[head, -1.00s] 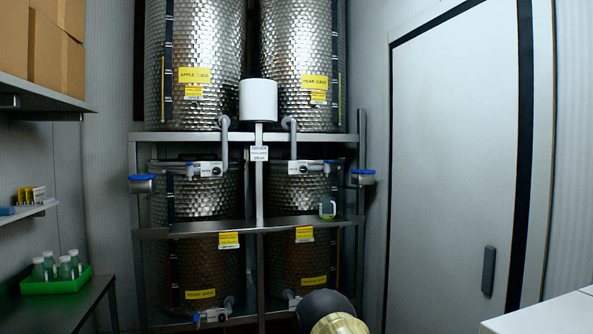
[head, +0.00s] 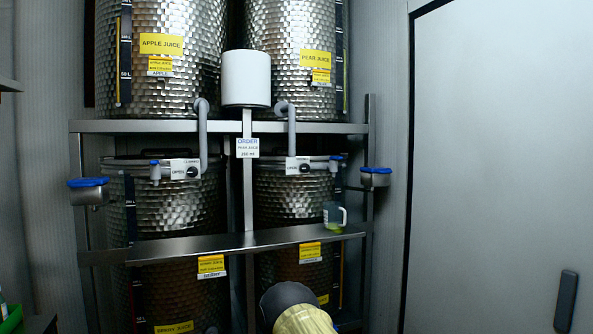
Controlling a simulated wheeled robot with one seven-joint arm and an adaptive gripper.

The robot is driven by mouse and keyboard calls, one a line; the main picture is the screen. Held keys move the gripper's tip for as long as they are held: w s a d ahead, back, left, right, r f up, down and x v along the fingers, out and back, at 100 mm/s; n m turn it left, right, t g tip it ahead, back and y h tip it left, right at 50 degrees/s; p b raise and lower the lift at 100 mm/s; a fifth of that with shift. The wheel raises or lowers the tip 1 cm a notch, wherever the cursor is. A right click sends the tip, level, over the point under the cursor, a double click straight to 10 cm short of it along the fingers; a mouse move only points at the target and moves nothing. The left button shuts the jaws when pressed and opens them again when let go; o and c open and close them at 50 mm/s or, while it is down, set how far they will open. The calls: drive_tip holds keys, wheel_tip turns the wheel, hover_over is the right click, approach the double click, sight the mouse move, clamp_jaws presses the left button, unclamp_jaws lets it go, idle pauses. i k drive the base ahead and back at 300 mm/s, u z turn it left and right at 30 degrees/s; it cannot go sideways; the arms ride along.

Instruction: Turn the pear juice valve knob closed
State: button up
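The pear juice tank (head: 290,85) stands upper right on the rack, with a yellow label. A grey pipe (head: 292,130) runs down from it to the pear juice valve, which has a white plate (head: 292,166) and a small dark knob (head: 305,169). The lettering on the plate and the knob's setting are too small to tell. My gripper is not in view; a rounded dark and yellow part, apparently my arm, shows at the bottom.
The apple juice tank (head: 160,90) and its similar valve (head: 184,169) are on the left. A white cylinder (head: 246,78) and an order sign (head: 247,148) stand between. A metal shelf (head: 225,246) crosses the front. A door (head: 500,150) is right.

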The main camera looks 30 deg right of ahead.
sight(305, 168)
drive_tip(key=u, duration=0.95)
drive_tip(key=i, duration=0.7)
drive_tip(key=z, duration=0.95)
drive_tip(key=i, duration=0.7)
drive_tip(key=z, duration=1.35)
